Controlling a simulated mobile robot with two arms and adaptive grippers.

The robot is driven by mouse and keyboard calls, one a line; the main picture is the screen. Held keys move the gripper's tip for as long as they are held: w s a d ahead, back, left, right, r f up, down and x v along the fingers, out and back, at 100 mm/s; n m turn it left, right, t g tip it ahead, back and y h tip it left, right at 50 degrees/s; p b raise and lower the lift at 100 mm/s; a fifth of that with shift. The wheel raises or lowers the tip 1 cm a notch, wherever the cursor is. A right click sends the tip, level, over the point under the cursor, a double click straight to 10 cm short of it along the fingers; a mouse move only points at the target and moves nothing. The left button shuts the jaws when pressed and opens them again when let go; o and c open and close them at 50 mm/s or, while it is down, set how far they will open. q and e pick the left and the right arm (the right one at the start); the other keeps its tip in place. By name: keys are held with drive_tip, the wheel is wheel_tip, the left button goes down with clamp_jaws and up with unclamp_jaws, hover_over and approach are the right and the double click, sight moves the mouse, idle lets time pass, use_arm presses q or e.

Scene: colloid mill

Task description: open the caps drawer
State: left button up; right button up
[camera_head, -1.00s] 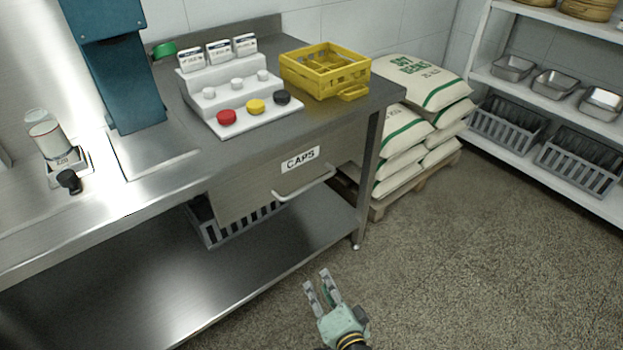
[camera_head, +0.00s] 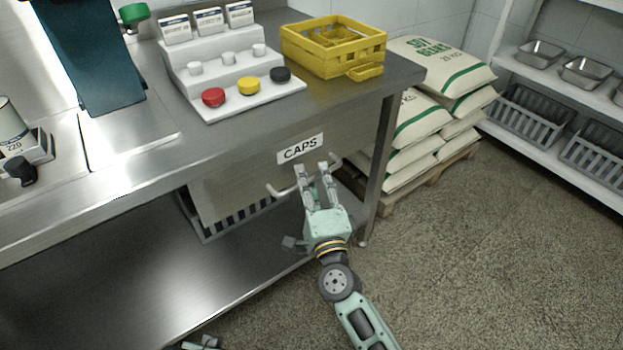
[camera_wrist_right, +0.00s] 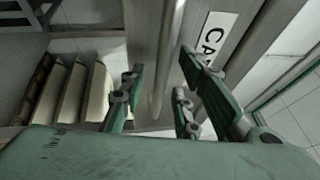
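The caps drawer (camera_head: 236,186) is a grey front under the steel table, shut, with a white CAPS label (camera_head: 300,148) and a bar handle (camera_head: 280,191). My right gripper (camera_head: 313,170) is at the handle, its fingers pointing at the drawer front just below the label. In the right wrist view the fingers (camera_wrist_right: 157,88) are apart, and the handle bar (camera_wrist_right: 165,60) shows between them, with the label (camera_wrist_right: 213,38) beyond. The fingers do not appear closed on the bar. A small part of my left gripper (camera_head: 203,343) shows at the bottom edge; its fingers cannot be made out.
On the steel table stand a white stepped stand (camera_head: 222,70) with red, yellow and black caps and a yellow crate (camera_head: 378,52). Stacked sacks (camera_head: 440,120) on a pallet are right of the table leg. The floor in front is clear.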

drive_tip(key=shift+w, duration=0.25)
clamp_jaws()
idle(0.5)
